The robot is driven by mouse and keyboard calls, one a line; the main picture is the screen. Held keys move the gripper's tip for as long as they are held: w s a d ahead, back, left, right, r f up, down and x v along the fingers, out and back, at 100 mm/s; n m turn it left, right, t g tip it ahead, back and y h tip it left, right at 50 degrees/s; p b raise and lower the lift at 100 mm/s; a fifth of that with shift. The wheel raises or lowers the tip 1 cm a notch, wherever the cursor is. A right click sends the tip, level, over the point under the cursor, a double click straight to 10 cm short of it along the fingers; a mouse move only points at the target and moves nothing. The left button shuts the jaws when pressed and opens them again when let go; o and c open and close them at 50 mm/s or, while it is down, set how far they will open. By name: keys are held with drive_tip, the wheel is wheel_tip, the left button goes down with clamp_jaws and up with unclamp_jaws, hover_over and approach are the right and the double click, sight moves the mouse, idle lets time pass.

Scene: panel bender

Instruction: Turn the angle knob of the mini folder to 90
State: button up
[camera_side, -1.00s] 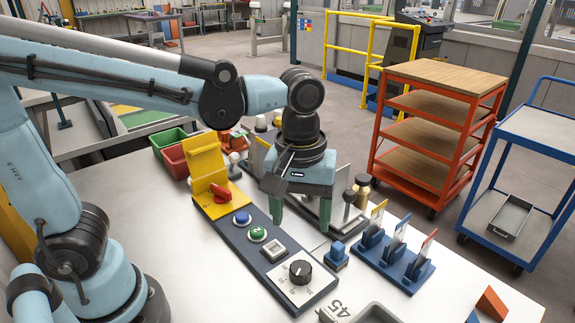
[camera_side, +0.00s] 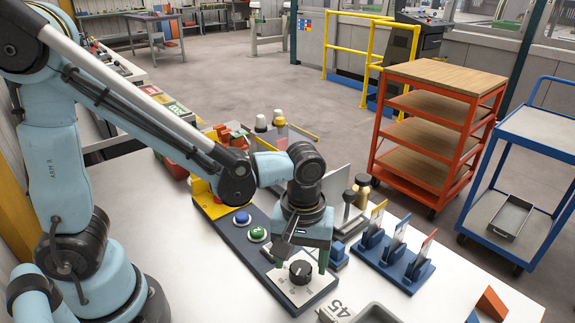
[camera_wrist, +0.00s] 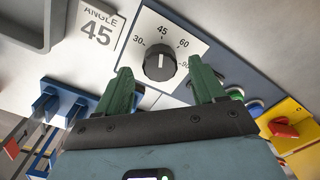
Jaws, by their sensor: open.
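The angle knob (camera_wrist: 160,64) is a round black dial on a white plate (camera_wrist: 190,43) marked 30, 45, 60 and 90. Its white pointer line is towards 45 in the wrist view. The knob (camera_side: 300,272) also shows in the side view at the near end of the dark blue control panel (camera_side: 246,241). My gripper (camera_wrist: 161,69) is open, with a green finger on either side of the knob. In the side view my gripper (camera_side: 301,262) hangs over the dial plate. I cannot tell whether the fingers touch the knob.
A card reading ANGLE 45 (camera_wrist: 98,35) lies beside the dial plate. Blue (camera_side: 241,217) and green (camera_side: 257,233) buttons and a yellow-backed red switch (camera_wrist: 284,128) are on the panel. A blue rack with tags (camera_side: 393,259) stands right of my gripper. A grey tray (camera_side: 375,313) is nearby.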

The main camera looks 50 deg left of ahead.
drive_tip(key=shift+f, duration=1)
drive_tip(key=c, duration=1.1)
drive_tip(key=shift+o, duration=0.2)
